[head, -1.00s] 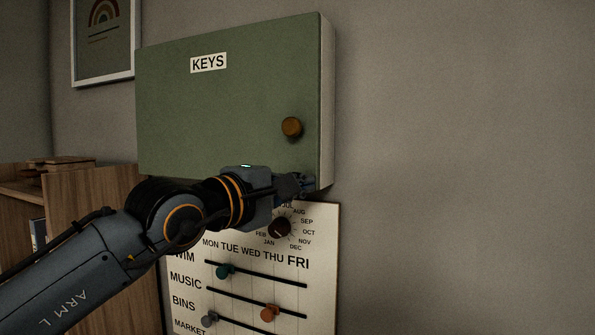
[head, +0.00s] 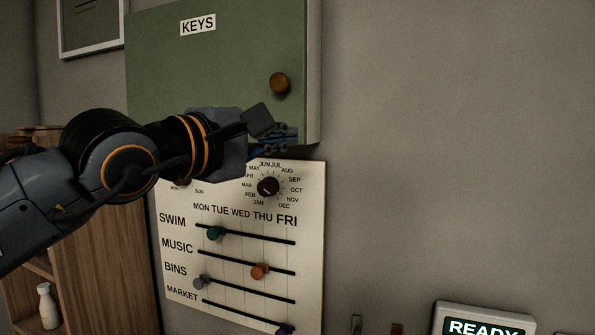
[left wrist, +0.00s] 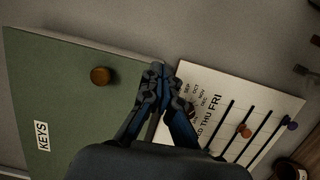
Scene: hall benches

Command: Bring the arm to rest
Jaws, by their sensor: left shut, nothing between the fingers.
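My left gripper (head: 284,140) is shut and empty. It is in front of the lower right part of the green key cabinet and just above the month dial, with its arm coming in from the left. In the left wrist view the shut fingers (left wrist: 158,88) point between the cabinet and the white planner board, with nothing held. My right gripper is in neither view.
The green KEYS cabinet (head: 225,75) is closed, with a round brown knob (head: 280,83). Below it hangs the planner board (head: 312,250) with a dial (head: 268,187) and several sliders. A wooden shelf (head: 105,255) stands left. A READY display (head: 484,327) is lower right. The right wall is bare.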

